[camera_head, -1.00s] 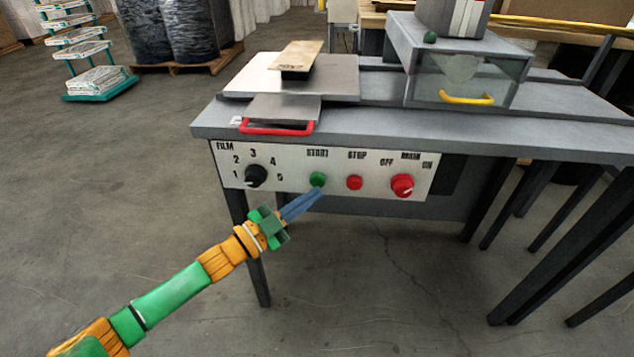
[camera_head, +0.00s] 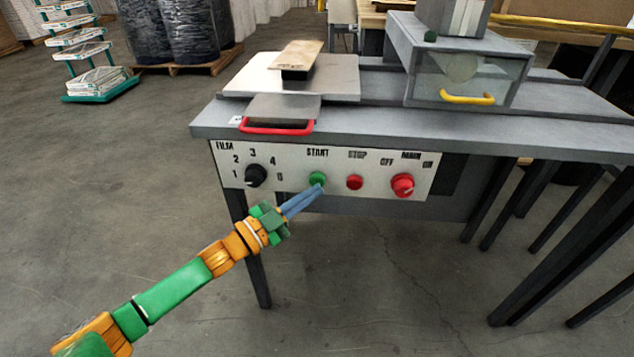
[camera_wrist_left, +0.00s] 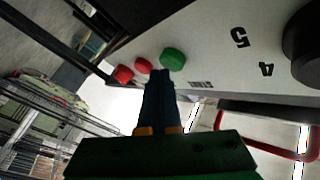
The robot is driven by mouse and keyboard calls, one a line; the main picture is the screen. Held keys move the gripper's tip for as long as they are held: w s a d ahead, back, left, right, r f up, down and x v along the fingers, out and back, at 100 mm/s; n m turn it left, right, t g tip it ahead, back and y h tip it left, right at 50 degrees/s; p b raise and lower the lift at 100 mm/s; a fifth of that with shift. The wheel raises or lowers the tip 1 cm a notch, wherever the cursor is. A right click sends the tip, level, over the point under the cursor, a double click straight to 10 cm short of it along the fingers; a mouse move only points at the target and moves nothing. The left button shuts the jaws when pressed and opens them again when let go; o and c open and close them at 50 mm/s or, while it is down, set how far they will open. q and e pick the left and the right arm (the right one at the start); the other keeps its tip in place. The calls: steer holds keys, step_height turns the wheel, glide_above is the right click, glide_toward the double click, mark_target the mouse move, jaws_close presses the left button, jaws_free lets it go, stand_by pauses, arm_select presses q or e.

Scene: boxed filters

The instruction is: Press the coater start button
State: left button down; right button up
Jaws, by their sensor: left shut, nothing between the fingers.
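The green start button (camera_head: 317,179) sits under the word START on the white control panel (camera_head: 336,196) at the front of the grey coater table. My left gripper (camera_head: 320,188) is shut and empty, with its blue fingertips at the lower edge of the button. In the head view the tips look to be at or touching the button; I cannot tell whether it is pressed in. In the left wrist view the fingers (camera_wrist_left: 158,75) point at the panel, with their tips just beside the green button (camera_wrist_left: 172,59). My right gripper is not in view.
A red stop button (camera_head: 355,182) and a red main knob (camera_head: 402,185) are to the right of the start button. A black film knob (camera_head: 256,175) is to the left. A red handle (camera_head: 276,128) juts out above the panel. The floor in front is clear.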

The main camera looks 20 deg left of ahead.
arm_select(q)
steer(key=shift+w+a+b, duration=0.1)
steer(key=shift+w+b, duration=0.25)
steer(key=shift+w, duration=0.15)
stand_by(0.4)
steer(key=shift+s, duration=0.1)
steer(key=shift+s+d+p, duration=0.2)
steer(key=shift+s+p, duration=0.55)
steer(key=shift+s, duration=0.05)
steer(key=s+p, duration=0.1)
steer(key=s, duration=0.1)
steer(key=s+d+p, duration=0.1)
steer(key=s+p, duration=0.1)
steer(key=s, duration=0.1)
steer(key=shift+d+p, duration=0.1)
steer(key=shift+p, duration=0.2)
